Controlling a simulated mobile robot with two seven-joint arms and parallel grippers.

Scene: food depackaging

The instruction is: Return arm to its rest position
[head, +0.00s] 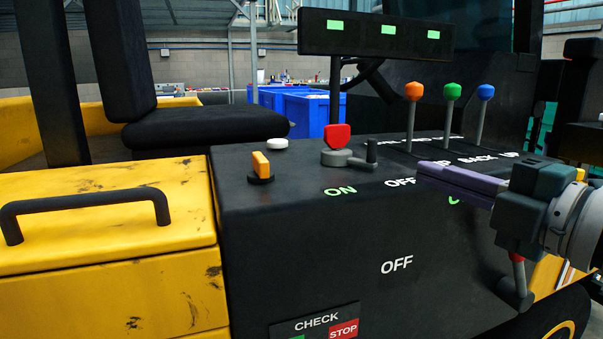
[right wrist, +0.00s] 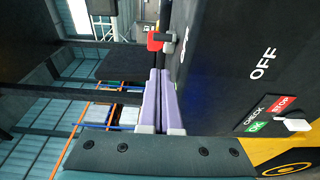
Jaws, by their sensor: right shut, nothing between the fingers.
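My right gripper (head: 432,173) comes in from the right in the head view, in front of the black control console (head: 300,250). Its purple fingers are shut with nothing between them and point left. In the right wrist view the shut fingers (right wrist: 160,100) show beside the console side. A red knob (head: 337,136) on a grey base stands on the console top, left of the gripper and apart from it. It also shows in the right wrist view (right wrist: 155,41), beyond the fingertips. My left gripper is not in view.
Levers with orange (head: 414,91), green (head: 452,91) and blue (head: 486,92) knobs rise behind my right gripper. A red-handled lever (head: 517,257) is below it. A yellow switch (head: 261,163) sits at the console's left. A display bar (head: 375,36) with green lights hangs above.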

